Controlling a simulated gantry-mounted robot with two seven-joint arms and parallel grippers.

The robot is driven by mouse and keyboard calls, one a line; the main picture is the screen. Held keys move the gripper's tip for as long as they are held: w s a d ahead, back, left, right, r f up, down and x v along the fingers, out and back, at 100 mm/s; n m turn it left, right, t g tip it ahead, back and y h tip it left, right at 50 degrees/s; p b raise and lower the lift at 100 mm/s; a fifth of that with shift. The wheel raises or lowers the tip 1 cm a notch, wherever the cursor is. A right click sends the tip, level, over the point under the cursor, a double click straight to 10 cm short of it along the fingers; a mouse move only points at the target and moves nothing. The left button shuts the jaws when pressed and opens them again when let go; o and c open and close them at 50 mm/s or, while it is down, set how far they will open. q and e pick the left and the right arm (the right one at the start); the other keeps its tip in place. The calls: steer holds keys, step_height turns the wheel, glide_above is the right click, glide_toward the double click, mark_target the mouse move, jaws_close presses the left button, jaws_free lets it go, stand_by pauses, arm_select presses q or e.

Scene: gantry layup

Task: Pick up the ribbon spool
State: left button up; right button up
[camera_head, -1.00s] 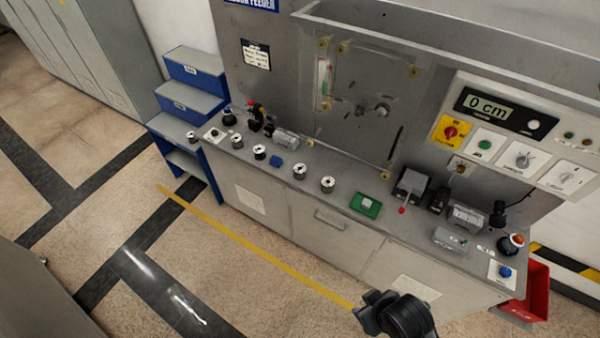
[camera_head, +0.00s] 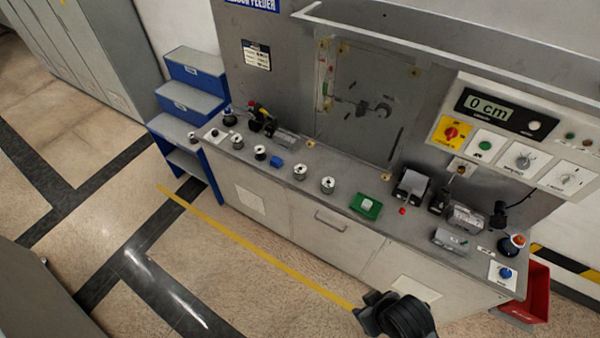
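Several small spools with pale tops and dark sides stand along the front of the grey bench: one (camera_head: 237,141) at the left, one (camera_head: 260,152) beside it, then two nearer the middle (camera_head: 300,172) and (camera_head: 328,185). I cannot tell which one the task means. A black part of my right arm, seemingly the gripper (camera_head: 395,314), shows at the bottom edge, in front of the bench and well away from the spools. Its fingers cannot be made out. My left gripper is not in view.
A grey-and-blue step unit (camera_head: 196,101) stands at the left. Small devices crowd the bench's right end. A red bin (camera_head: 537,297) is at the right. The floor in front is clear.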

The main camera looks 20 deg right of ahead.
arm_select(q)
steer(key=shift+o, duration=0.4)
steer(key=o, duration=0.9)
